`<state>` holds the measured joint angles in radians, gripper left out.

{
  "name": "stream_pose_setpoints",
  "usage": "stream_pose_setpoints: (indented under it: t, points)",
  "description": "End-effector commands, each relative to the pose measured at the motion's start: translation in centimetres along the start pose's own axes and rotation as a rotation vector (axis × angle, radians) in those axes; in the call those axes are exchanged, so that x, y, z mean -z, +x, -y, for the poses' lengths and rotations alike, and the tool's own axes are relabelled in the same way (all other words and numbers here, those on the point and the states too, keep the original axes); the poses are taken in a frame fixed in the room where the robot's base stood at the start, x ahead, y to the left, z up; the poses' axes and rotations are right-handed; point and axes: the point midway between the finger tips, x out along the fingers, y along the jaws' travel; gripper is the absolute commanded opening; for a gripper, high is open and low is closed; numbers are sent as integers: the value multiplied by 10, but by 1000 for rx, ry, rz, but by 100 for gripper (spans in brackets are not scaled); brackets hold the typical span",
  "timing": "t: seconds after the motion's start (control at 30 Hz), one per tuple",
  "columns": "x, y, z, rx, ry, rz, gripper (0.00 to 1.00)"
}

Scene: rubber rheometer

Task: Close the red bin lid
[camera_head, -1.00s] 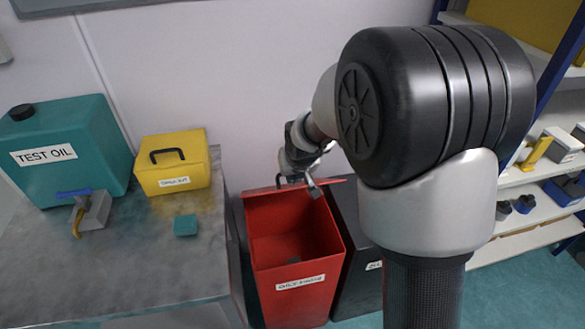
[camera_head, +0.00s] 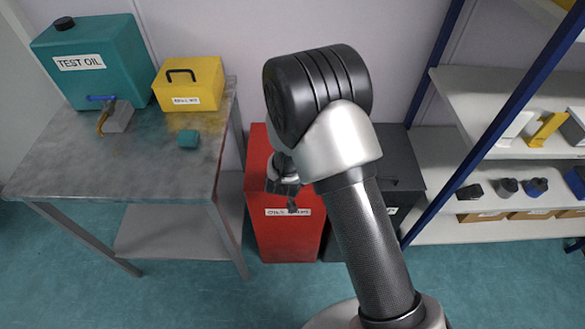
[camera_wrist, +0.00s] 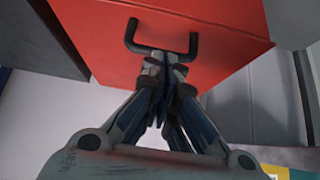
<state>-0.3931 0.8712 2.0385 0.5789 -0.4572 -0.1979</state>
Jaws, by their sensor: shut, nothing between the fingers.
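The red bin (camera_head: 288,238) with a white label stands on the floor beside the metal table. Its red lid (camera_head: 257,152) lies down over the opening, and no dark inside shows. My arm hides much of the lid, so I cannot tell if it sits fully flush. The wrist view shows a broad red surface, the lid (camera_wrist: 220,20), with a black handle (camera_wrist: 131,38). My gripper (camera_head: 291,207) is over the front part of the bin. In the wrist view my gripper (camera_wrist: 165,58) is shut and empty, its fingertips close to the handle; contact is unclear.
A dark bin (camera_head: 400,170) stands right of the red one. Shelves (camera_head: 480,110) with a blue post stand at the right.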

Motion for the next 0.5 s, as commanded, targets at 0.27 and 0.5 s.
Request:
stream_pose_setpoints:
  t: [0.27, 0.5]
  points:
    - [-14, 19, -1, 0, 1, 0, 0]
    - [-16, 20, -1, 0, 1, 0, 0]
